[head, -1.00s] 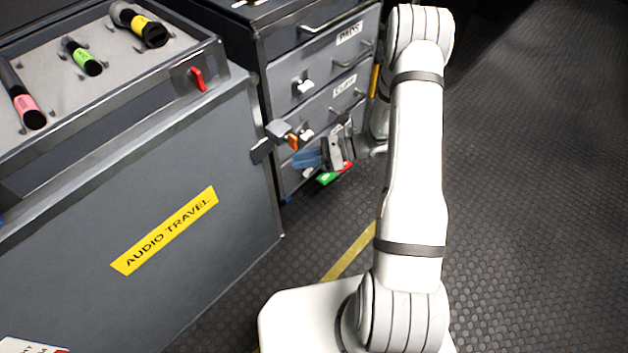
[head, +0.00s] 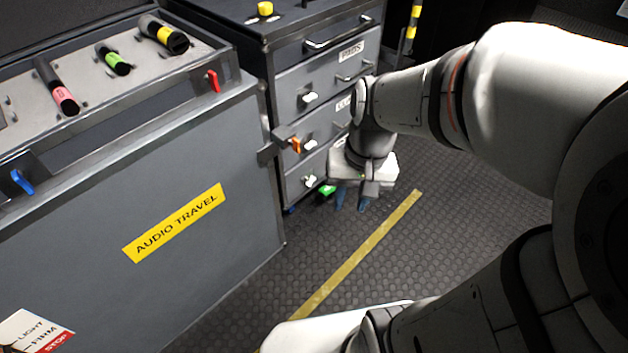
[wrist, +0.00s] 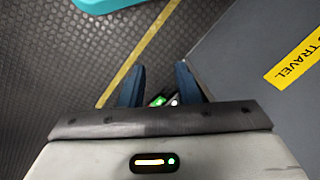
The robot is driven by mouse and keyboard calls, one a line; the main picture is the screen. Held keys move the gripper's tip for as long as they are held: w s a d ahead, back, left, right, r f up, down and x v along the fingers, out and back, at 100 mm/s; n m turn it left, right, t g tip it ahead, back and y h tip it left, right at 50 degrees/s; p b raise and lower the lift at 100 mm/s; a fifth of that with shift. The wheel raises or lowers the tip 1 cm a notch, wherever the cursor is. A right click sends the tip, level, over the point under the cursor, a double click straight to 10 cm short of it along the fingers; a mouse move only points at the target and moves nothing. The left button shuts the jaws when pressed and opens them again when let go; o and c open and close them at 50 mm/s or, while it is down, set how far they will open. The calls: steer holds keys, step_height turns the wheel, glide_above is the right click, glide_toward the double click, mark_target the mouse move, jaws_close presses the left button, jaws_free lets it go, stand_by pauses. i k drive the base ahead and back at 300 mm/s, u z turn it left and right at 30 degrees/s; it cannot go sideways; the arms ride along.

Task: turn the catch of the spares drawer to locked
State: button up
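The grey drawer cabinet (head: 262,75) stands at the centre back in the head view. Its top drawer reads PADS, the middle label is partly covered, and no label shows on the bottom drawer (head: 296,192), so I cannot read "spares" anywhere. The wrist view shows the open fingers (wrist: 160,86), with a green patch (wrist: 157,101) and something white beyond.
The AUDIO TRAVEL case (head: 150,260) stands left, with a red latch (head: 213,81) and a blue latch (head: 22,182). An orange-tipped bracket (head: 294,145) juts out by the middle drawer. A yellow floor stripe (head: 355,258) crosses clear dark floor to the right.

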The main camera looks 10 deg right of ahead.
mark_target(310, 179)
steer(key=z, duration=0.85)
steer(key=k, duration=1.1)
steer(key=u, duration=0.3)
steer(key=i, duration=1.5)
steer(key=u, duration=0.05)
